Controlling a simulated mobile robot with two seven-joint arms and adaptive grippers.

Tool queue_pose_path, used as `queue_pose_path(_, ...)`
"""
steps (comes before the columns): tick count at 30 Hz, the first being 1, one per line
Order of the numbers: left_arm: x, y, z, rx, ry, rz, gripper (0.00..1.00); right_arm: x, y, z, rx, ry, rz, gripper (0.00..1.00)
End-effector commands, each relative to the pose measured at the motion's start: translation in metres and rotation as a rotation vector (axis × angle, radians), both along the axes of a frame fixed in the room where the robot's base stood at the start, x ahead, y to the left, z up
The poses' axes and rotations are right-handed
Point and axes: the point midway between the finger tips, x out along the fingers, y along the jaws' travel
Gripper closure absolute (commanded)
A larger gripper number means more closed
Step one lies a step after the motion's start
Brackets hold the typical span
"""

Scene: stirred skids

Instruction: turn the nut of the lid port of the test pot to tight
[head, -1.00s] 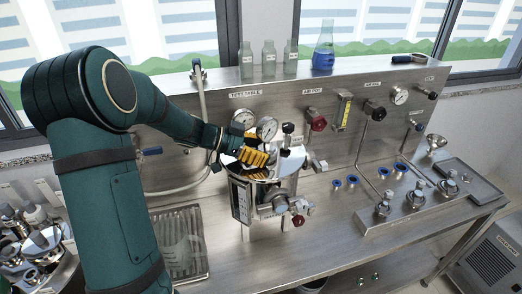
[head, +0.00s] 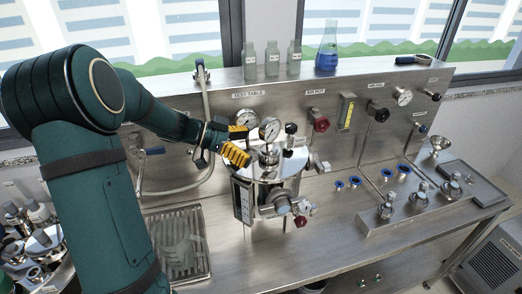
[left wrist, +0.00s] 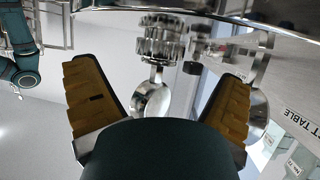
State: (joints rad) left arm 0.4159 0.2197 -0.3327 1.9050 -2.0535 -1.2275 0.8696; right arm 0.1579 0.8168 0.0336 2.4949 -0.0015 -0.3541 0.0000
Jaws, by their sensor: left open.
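The test pot (head: 243,200) is a shiny steel vessel standing on the bench. Its lid port (head: 268,158) rises from the lid, just right of my left gripper (head: 237,143). The gripper's yellow-orange fingers are open and empty, apart from the port in the head view. In the left wrist view the left gripper (left wrist: 160,95) has its fingers spread wide, with the ribbed steel nut (left wrist: 160,38) beyond and between them. I cannot tell from the frames how tight the nut is. My right gripper is not in view.
Pressure gauges (head: 270,129) stand close behind the lid. A red-knobbed valve (head: 299,221) projects from the pot's front right. A hose (head: 206,110) hangs behind my left arm. A steel block with fittings (head: 412,208) lies right; the bench between is mostly clear.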

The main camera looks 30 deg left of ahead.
Motion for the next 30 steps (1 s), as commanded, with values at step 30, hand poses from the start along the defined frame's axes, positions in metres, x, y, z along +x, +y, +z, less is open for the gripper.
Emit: queue_pose_path(30,-0.032,0.044,0.020,-0.017,-0.013,0.011,0.06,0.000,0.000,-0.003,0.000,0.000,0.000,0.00)
